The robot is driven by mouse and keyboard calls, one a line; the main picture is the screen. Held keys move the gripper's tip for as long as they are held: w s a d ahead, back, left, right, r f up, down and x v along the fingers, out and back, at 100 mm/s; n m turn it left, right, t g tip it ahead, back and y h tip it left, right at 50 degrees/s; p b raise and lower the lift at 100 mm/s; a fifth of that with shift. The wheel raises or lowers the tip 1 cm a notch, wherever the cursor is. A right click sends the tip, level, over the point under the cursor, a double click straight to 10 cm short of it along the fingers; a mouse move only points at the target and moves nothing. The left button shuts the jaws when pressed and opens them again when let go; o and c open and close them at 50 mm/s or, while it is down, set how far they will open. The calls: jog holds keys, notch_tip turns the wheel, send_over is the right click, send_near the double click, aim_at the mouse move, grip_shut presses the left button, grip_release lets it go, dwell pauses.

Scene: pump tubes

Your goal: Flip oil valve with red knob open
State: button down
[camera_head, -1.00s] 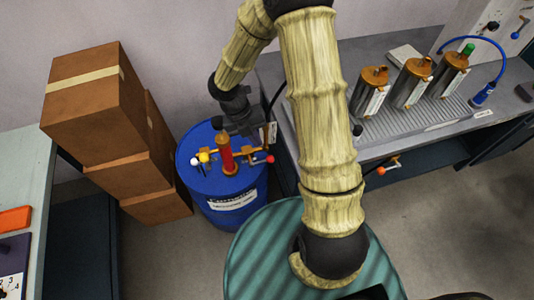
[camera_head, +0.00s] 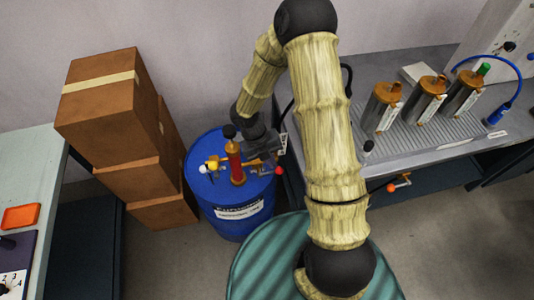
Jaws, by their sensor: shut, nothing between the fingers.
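The blue oil drum (camera_head: 237,222) stands on the floor left of centre. A pump with a red cylinder (camera_head: 235,162) rises from its lid. The valve's red knob (camera_head: 279,171) sits at the right side of the lid. Its lever and brass pipe are partly covered by my gripper (camera_head: 268,160), so the lever's exact angle is hard to tell. My gripper is dark grey, shut and empty, just right of the red cylinder and close to the red knob. I cannot tell whether it touches the valve.
A yellow knob (camera_head: 213,164) and a white knob (camera_head: 203,169) sit left of the pump. Stacked cardboard boxes (camera_head: 110,110) stand left of the drum. A grey bench (camera_head: 455,145) with metal canisters (camera_head: 427,100) is at right; an orange-red knob (camera_head: 391,187) shows below its front edge.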

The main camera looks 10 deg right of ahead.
send_over(279, 174)
jog(key=s+a, duration=0.1)
jog(key=a, duration=0.1)
notch_tip(279, 174, down, 4)
jog(key=f, duration=0.1)
jog(key=shift+w+d+f, duration=0.25)
jog(key=shift+w+f, duration=0.2)
jog(key=shift+f, duration=0.05)
jog(key=shift+w+d+f, duration=0.25)
jog(key=shift+w+f, duration=0.15)
jog(key=shift+f, duration=0.05)
jog(key=shift+w+f, duration=0.1)
